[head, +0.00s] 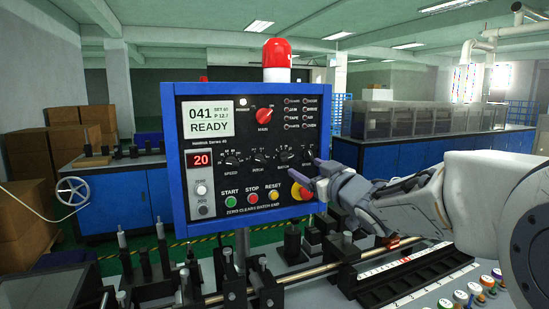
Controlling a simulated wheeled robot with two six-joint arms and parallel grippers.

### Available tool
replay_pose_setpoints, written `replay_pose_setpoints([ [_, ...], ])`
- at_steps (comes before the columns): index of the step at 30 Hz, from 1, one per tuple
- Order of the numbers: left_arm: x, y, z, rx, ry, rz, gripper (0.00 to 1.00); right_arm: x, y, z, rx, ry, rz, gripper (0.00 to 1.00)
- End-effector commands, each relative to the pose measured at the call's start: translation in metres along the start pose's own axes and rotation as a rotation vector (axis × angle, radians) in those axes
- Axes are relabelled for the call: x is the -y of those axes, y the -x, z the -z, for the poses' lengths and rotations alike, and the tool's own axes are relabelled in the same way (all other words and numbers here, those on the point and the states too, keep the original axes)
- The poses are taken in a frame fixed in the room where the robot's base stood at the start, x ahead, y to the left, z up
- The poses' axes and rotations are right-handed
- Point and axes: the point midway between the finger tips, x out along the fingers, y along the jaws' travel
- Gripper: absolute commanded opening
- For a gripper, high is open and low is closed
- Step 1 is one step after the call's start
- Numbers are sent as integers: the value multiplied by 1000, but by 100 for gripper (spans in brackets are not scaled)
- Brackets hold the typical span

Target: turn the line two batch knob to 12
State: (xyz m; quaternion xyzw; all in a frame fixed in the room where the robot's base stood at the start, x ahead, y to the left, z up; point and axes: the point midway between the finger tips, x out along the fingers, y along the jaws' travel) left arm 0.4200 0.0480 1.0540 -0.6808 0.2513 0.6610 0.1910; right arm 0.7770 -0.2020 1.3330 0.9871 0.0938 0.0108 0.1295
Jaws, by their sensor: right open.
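The blue-framed control panel (182,190) stands upright in front of me. It has a row of black dial knobs: the speed knob (232,161), the pitch knob (259,159) and a third knob (285,157), its label too small to read surely. A fourth dial at the row's right end is partly hidden by my right gripper (308,174). That gripper comes in from the right, open, its fingers pointing left at the panel's lower right. I cannot tell whether it touches anything. A red digital display (201,160) reads 20. My left gripper is out of view.
A screen (208,118) reads 041 READY. A red rotary knob (264,115) sits above the dials. Start (231,201), stop (252,197) and reset (272,194) buttons line the bottom, with a red emergency button (305,192) beside my gripper. Metal rods and posts stand below the panel.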

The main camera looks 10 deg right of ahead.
Motion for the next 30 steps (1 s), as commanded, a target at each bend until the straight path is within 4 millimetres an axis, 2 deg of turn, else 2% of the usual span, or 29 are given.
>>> replay_pose_setpoints([
  [5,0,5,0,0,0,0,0,0,-24,1,-4,0,5,74],
  [12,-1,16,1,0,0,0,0,1,-69,3,-4,0,5,74],
  [18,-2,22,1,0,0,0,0,1,-95,2,-3,1,4,74],
  [23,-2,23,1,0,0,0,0,1,-102,1,-4,1,3,74],
  [30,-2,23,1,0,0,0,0,1,-102,1,-4,1,3,74],
])
